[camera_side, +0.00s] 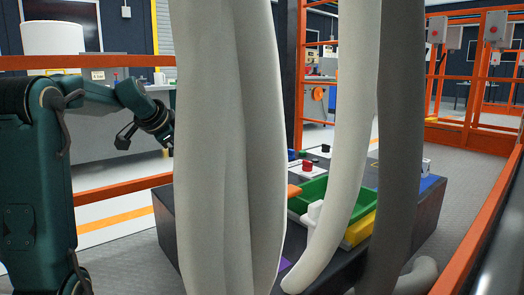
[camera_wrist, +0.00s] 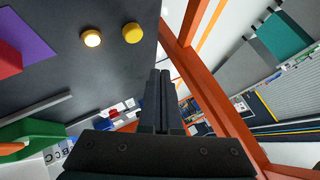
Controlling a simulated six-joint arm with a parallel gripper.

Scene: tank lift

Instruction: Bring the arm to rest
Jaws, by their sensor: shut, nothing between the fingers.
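My gripper (camera_wrist: 161,74) shows in the wrist view with its two dark fingers side by side, shut and empty. It points out past the edge of a dark work table (camera_wrist: 120,60), toward an orange rail. In the side view my teal arm stands at the left, bent over, with its wrist end beside the large pale columns. I cannot make out the fingers there. The dark table (camera_side: 172,225) in the side view is partly hidden by the columns.
Pale columns (camera_side: 225,140) block much of the side view. A green bin (camera_side: 313,192), a yellow bin (camera_side: 360,230) and a red button (camera_side: 307,166) are on the table. The wrist view shows a lit button (camera_wrist: 92,39), a yellow button (camera_wrist: 132,33), a purple patch (camera_wrist: 30,38) and an orange rail (camera_wrist: 215,95).

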